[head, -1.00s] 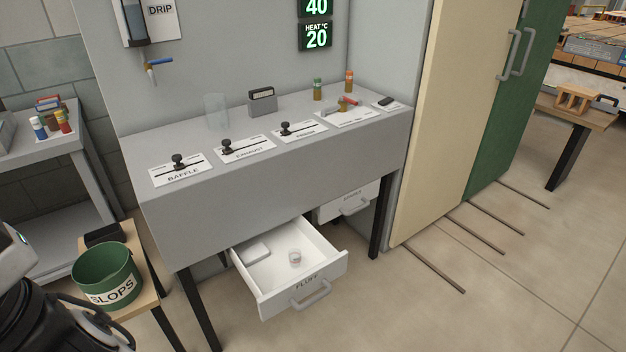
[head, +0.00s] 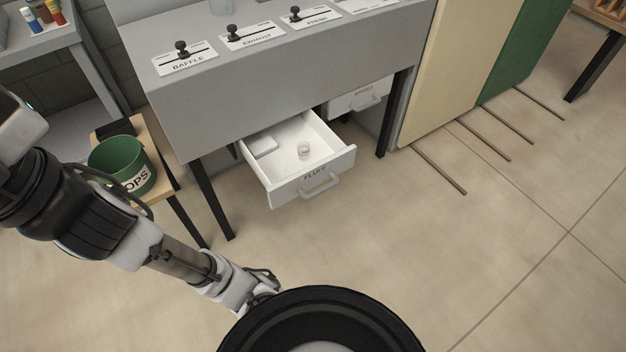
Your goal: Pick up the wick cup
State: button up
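A small, pale, round cup (head: 304,148), seemingly the wick cup, stands in the open drawer labelled FLUFF (head: 318,185). It is right of the drawer's middle, and its rim is open at the top. My arm reaches from the left edge down to the bottom middle, in front of and below the drawer. Its far end runs behind a large black round part at the bottom edge. My gripper's fingers do not show, so its opening cannot be seen. Nothing of my arm touches the cup or the drawer.
A grey bench (head: 270,85) with labelled sliders overhangs the drawer. A green SLOPS bucket (head: 120,160) stands on a wooden stand at left. Several rods (head: 440,170) lie by the tall cabinets. Floor in front is clear.

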aim_at(303, 147)
jog(key=i+j+z, duration=0.25)
jog(key=i, duration=0.25)
jog(key=i+j+z, duration=0.25)
jog(key=i, duration=0.25)
jog(key=j, duration=0.1)
